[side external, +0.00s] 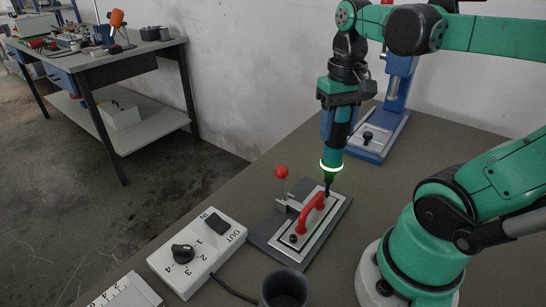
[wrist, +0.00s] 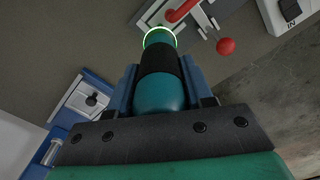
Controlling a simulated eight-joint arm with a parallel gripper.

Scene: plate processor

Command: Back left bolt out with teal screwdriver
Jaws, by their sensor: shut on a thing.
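My gripper (side external: 339,103) is shut on the teal screwdriver (side external: 334,150) and holds it upright, tip down. A ring near its lower end glows green. The screwdriver also fills the middle of the wrist view (wrist: 160,93), between the blue fingers. Its tip meets the far end of the plate fixture (side external: 318,236), close to the red handle (side external: 311,213). The bolt under the tip is hidden, and I cannot tell whether the tip touches it. A dark bolt (side external: 293,238) shows at the near end of the plate.
A lever with a red ball knob (side external: 281,172) rises left of the plate. A white control box (side external: 197,250) with a dial and switch stands further left. A dark cup (side external: 285,288) is at the front. A blue press-like stand (side external: 384,128) is behind my gripper.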

